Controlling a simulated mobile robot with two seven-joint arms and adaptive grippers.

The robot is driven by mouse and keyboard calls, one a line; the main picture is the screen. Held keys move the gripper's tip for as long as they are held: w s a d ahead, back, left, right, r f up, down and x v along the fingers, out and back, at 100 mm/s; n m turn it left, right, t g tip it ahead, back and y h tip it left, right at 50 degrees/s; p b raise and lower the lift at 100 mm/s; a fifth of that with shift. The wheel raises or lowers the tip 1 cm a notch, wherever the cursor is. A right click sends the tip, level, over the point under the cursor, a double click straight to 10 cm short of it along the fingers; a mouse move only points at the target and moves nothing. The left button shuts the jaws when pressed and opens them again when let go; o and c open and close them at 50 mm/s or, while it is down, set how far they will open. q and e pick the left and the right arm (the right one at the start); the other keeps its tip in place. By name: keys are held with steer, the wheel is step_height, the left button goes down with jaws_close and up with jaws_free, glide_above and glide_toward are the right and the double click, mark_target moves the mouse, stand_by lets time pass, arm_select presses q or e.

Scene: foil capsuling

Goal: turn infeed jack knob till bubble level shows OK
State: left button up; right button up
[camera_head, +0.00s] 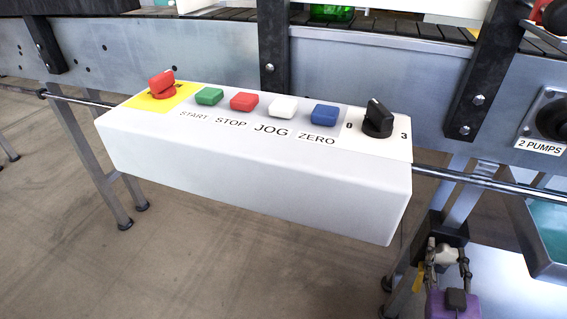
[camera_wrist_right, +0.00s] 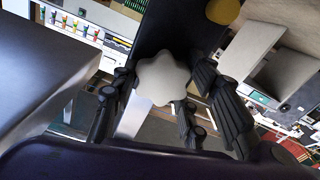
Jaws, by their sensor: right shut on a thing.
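The jack knob (camera_wrist_right: 162,80) is a pale, star-shaped knob in the middle of the right wrist view. It sits in front of a dark block (camera_wrist_right: 165,30). My right gripper (camera_head: 447,262) is at the lower right of the head view, by the leg under the conveyor. Its dark fingers stand around the knob's sides and are shut on it; a small pale part of the knob (camera_head: 444,257) shows between them. A yellow piece (camera_head: 418,277) hangs beside the gripper. I cannot make out a bubble level or its reading. My left gripper is out of view.
A white control box (camera_head: 250,185) with several coloured buttons and a black selector knob (camera_head: 377,120) juts out left of my right gripper. A steel rail (camera_head: 490,183) runs above the gripper. A teal-lined tray (camera_head: 548,225) is at the right. Floor is open at lower left.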

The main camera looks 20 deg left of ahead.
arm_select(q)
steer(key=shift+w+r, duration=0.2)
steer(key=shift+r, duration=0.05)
arm_select(e)
steer(key=shift+d+r, duration=0.15)
steer(key=m+p, duration=0.2)
steer(key=shift+r+m, duration=0.15)
steer(key=shift+m, duration=0.15)
steer(key=m+p, duration=0.2)
steer(key=shift+d+m, duration=0.1)
steer(key=shift+m, duration=0.3)
steer(key=m+p, duration=0.2)
steer(key=m, duration=0.1)
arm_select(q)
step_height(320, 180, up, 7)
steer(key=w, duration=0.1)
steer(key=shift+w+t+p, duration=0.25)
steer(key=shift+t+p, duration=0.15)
arm_select(e)
steer(key=shift+f+m, duration=0.15)
steer(key=shift+m, duration=0.65)
steer(key=shift+f+m, duration=0.15)
steer(key=shift+m, duration=0.65)
steer(key=shift+d, duration=0.1)
